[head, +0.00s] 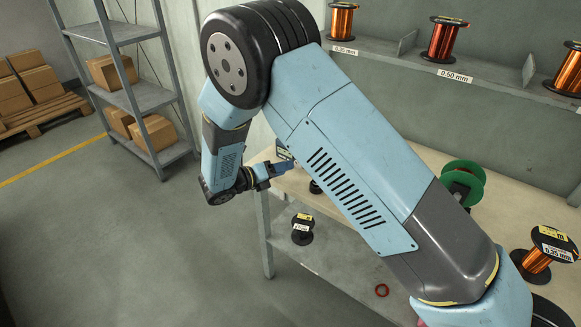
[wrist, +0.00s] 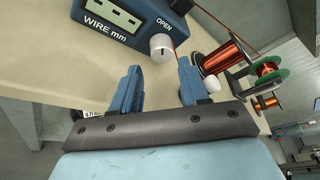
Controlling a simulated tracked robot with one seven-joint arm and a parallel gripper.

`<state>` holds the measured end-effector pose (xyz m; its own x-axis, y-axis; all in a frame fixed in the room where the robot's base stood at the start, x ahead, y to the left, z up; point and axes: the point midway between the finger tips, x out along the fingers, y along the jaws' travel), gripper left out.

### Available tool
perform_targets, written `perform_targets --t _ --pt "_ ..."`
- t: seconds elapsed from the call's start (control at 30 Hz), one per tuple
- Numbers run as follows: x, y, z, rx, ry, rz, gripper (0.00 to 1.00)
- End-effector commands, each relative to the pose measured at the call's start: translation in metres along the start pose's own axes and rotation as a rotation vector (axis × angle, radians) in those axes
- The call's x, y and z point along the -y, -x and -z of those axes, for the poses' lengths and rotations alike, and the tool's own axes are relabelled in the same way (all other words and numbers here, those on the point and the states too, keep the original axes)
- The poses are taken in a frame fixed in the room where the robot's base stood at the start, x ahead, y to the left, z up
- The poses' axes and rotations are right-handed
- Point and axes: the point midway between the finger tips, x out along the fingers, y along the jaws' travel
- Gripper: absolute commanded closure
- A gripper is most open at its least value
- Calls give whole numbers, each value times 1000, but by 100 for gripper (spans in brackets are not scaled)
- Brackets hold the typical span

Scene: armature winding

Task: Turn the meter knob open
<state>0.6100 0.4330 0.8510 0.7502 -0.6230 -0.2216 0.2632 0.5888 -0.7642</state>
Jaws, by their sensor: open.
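The blue meter (wrist: 125,18), marked "WIRE mm", is at the top of the wrist view. Its pale round knob (wrist: 161,47) has a short dark line on its face, and the word OPEN is printed above it. My gripper (wrist: 158,66) has its two blue fingers spread. The knob shows between and just beyond the fingertips; I see no contact. In the head view my gripper (head: 284,167) is at the bench's far left end, beside a small visible part of the meter (head: 283,152). The knob is hidden there.
The bench (head: 440,160) holds a green spool (head: 463,181) and a copper wire spool (head: 544,255). A shelf (head: 480,72) with wire spools runs along the wall. A dark spool (head: 302,230) and a red ring (head: 382,290) lie on the lower shelf. Floor at left is clear.

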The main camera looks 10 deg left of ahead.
Motion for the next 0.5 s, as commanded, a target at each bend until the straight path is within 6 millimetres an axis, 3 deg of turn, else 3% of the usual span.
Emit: perform_targets --t 0.2,0.5 --pt "-1 45 0 3 -1 -3 56" --pt "-1 83 -1 2 0 -2 56"
